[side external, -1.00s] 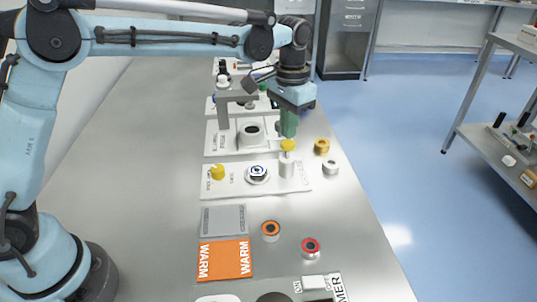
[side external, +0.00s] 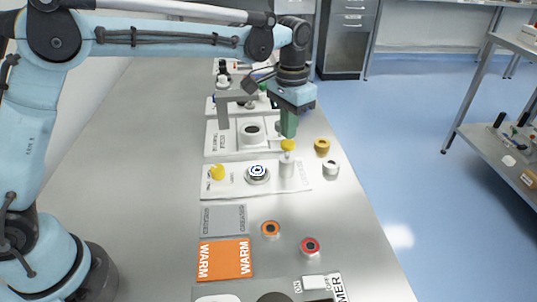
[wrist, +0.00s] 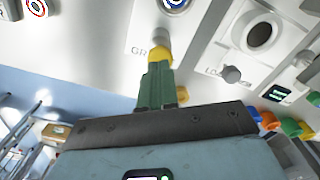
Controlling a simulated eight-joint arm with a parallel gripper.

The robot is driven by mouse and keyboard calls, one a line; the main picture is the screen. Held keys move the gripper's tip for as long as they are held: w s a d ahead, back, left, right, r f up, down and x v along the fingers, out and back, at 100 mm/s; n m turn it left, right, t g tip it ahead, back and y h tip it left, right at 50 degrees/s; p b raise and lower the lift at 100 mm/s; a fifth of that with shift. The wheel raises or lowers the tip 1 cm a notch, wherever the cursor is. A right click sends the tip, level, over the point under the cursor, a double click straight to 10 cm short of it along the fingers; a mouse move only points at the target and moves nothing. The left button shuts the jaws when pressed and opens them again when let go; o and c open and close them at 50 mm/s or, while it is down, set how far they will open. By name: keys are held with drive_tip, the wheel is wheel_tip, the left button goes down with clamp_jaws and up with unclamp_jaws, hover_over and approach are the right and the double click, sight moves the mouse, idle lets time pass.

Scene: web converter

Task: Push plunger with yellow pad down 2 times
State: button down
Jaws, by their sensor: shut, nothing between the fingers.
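The plunger with the yellow pad (side external: 288,145) stands upright on the right end of a white panel (side external: 235,184), its white post (side external: 287,168) below the pad. My gripper (side external: 288,134) is shut, with its green fingers pointing down directly over the yellow pad. The fingertips are at or very close to the pad's top; I cannot tell for sure whether they touch. In the wrist view the green fingers (wrist: 156,75) end right at the yellow pad (wrist: 160,54), which they partly hide.
On the same panel are a yellow knob (side external: 217,172) and a round dial (side external: 257,173). A gold-coloured cylinder (side external: 322,146) and a white cylinder (side external: 331,168) stand close to the right. Orange (side external: 271,229) and red (side external: 311,246) ringed pieces stand nearer.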

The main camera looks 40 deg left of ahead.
sight(288, 142)
drive_tip(key=shift+f, duration=1.85)
drive_tip(key=shift+r, duration=1.9)
drive_tip(key=shift+f, duration=1.85)
drive_tip(key=shift+r, duration=1.85)
